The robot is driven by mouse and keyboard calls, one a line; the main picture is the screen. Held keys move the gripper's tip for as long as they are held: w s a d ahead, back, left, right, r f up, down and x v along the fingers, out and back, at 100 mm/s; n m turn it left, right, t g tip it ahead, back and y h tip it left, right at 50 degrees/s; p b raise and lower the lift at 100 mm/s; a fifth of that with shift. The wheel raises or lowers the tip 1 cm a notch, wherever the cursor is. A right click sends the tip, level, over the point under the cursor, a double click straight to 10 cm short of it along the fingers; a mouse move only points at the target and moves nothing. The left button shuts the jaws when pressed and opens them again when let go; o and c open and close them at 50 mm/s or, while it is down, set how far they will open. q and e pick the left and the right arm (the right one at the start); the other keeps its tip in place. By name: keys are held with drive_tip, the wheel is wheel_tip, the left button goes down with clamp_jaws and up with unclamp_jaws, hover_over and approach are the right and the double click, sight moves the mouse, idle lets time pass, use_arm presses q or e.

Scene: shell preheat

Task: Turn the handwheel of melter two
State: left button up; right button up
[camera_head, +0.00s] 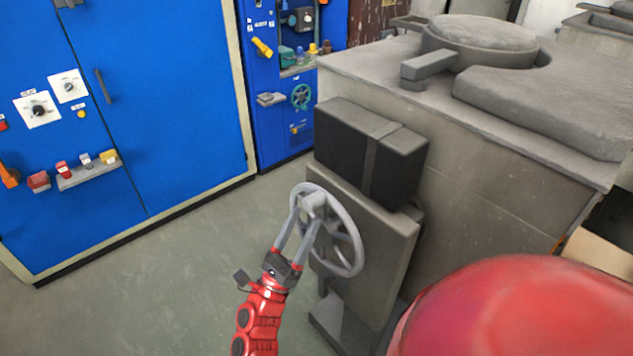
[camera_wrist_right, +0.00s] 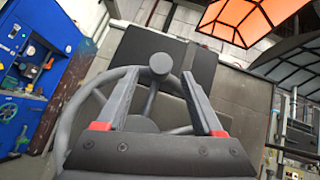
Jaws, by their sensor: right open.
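The grey handwheel (camera_head: 351,229) stands upright on the front of a grey pedestal (camera_head: 377,262) beside the furnace block. It has a round rim, spokes and a knob. My right gripper (camera_head: 309,206) reaches up to the wheel from below, its two fingers apart around the knob. In the right wrist view the knob (camera_wrist_right: 160,64) shows between the open fingertips (camera_wrist_right: 162,78), with the wheel rim (camera_wrist_right: 66,128) behind and to the left. I cannot tell whether the fingers touch the knob. No melter number is readable. My left gripper is not in view.
A black box (camera_head: 345,150) sits on top of the pedestal. The furnace block (camera_head: 480,160) with a round lid (camera_head: 480,33) fills the right. Blue cabinets (camera_head: 150,100) with switches and knobs stand at left. Grey floor (camera_head: 190,270) is clear between.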

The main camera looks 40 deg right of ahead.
sight(317, 193)
drive_tip(key=p+x, duration=0.1)
drive_tip(key=x, duration=0.7)
drive_tip(key=shift+d+r+p, duration=0.1)
drive_tip(key=shift+d+p, duration=0.05)
drive_tip(key=shift+p, duration=0.15)
clamp_jaws()
idle(0.9)
